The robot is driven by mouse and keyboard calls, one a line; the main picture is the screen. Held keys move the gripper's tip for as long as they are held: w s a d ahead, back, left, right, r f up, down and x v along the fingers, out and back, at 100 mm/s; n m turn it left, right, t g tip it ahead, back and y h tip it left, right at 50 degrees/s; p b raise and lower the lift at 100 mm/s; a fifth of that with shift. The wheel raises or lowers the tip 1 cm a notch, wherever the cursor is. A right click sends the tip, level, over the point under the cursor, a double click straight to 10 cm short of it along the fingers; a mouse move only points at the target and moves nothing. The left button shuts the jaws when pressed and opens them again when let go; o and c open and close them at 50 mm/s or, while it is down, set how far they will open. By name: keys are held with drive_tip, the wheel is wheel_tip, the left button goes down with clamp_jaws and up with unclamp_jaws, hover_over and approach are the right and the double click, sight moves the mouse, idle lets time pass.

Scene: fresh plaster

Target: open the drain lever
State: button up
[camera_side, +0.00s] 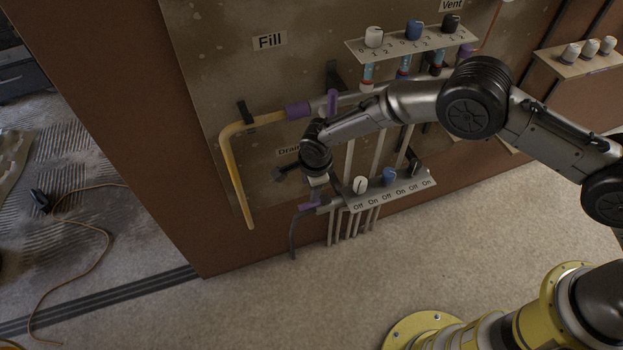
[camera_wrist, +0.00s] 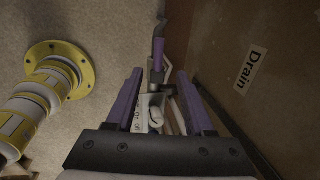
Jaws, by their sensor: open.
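The "Drain" label shows on the panel in the wrist view (camera_wrist: 250,72) and is partly covered in the side view (camera_side: 287,151). A purple drain fitting (camera_side: 308,206) sits on the low pipe, just below my gripper (camera_side: 316,191). It shows in the wrist view (camera_wrist: 158,50) beyond the fingertips; I cannot tell which part is the lever. My gripper (camera_wrist: 158,76) is open, with a purple finger on each side of a metal valve part (camera_wrist: 156,76). I see no grip on it. In the side view my wrist hides the fingers and part of the valve.
A lower On/Off knob shelf (camera_side: 395,192) with white, blue and black knobs is just right of my gripper. An upper knob shelf (camera_side: 412,42) and a purple fill lever (camera_side: 332,102) are above. A yellow pipe (camera_side: 233,170) is left. The floor in front is clear.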

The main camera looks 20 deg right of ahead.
drive_tip(key=shift+s+r, duration=0.25)
drive_tip(key=shift+r, duration=0.7)
drive_tip(key=shift+s+r, duration=0.2)
drive_tip(key=shift+r, duration=0.75)
drive_tip(key=s+d+r+n, duration=0.3)
drive_tip(key=d+r+n, duration=0.1)
drive_tip(key=d+r, duration=0.35)
drive_tip(key=s+d+r+n+t, duration=0.1)
drive_tip(key=s+d+r+n, duration=0.25)
drive_tip(key=d+r, duration=0.4)
drive_tip(key=s+d+r+n, duration=0.35)
drive_tip(key=d+r, duration=0.25)
drive_tip(key=r, duration=0.4)
drive_tip(key=s+d+r+n, duration=0.2)
drive_tip(key=s+d, duration=0.1)
drive_tip(key=s, duration=0.4)
drive_tip(key=s+d+r+n+t, duration=0.1)
drive_tip(key=s+d+r+n, duration=0.1)
drive_tip(key=s+d, duration=0.2)
drive_tip(key=s+d+r+n+t, duration=0.1)
drive_tip(key=s+d+r+n, duration=0.1)
drive_tip(key=s, duration=0.8)
drive_tip(key=shift+s+d+r+n, duration=0.3)
drive_tip(key=shift+d+n, duration=0.3)
drive_tip(key=shift+d, duration=0.25)
